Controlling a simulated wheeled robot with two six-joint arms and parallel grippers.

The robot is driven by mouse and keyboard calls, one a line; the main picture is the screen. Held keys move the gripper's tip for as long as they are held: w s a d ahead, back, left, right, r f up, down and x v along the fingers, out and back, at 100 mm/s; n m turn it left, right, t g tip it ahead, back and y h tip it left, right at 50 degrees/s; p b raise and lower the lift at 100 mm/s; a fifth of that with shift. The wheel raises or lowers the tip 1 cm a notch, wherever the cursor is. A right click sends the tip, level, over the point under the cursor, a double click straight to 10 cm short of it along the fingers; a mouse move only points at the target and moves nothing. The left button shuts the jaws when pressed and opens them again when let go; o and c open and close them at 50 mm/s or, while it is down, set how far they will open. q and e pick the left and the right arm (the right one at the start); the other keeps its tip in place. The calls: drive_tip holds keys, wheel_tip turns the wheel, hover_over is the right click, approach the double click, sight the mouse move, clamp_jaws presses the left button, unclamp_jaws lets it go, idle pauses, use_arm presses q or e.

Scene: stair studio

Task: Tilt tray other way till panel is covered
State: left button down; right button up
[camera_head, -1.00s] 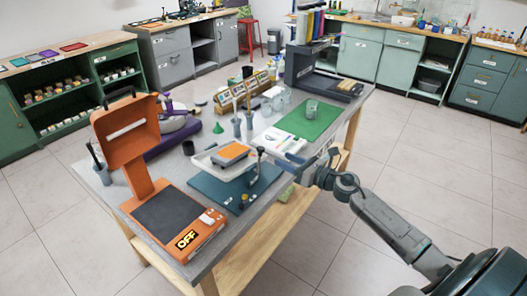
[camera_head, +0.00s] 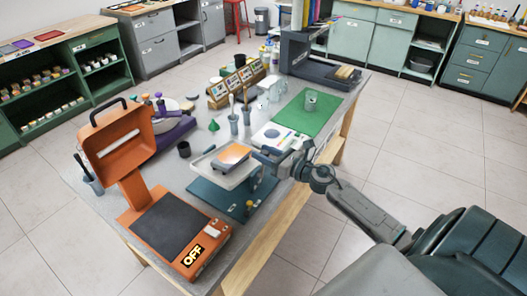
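The white tray (camera_head: 216,168) is above a dark blue base board (camera_head: 222,194) in the middle of the table. The orange panel (camera_head: 236,152) lies in the tray; a paler area shows over its lower part, but I cannot tell how much of it is covered. The tray looks tilted, though its exact angle is unclear. My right gripper (camera_head: 263,155) is at the tray's right end, by its handle. The fingertips are too small and overlapped to show whether they are closed on it. My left gripper is out of view.
Brush holders (camera_head: 233,124) and a small dark cup (camera_head: 184,149) stand behind the tray.

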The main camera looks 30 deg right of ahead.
drive_tip(key=c, duration=0.4)
drive_tip(key=shift+c, duration=1.4)
clamp_jaws()
drive_tip(key=shift+s+a+n+b, duration=0.2)
drive_tip(key=shift+a+n, duration=0.25)
drive_tip(key=shift+n, duration=0.2)
drive_tip(key=shift+s+a+n+b, duration=0.2)
drive_tip(key=shift+a+n, duration=0.25)
drive_tip(key=shift+n, duration=0.2)
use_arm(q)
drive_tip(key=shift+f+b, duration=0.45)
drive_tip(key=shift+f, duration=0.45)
use_arm(e)
drive_tip(key=shift+s+a+f+n, duration=0.1)
drive_tip(key=shift+s+a+n, duration=0.2)
drive_tip(key=shift+a+n, duration=0.5)
drive_tip(key=shift+s+a+f+n, duration=0.1)
drive_tip(key=shift+s+a+n, duration=0.15)
drive_tip(key=shift+a+n, duration=0.55)
drive_tip(key=shift+d+n, duration=0.15)
drive_tip(key=shift+n, duration=0.25)
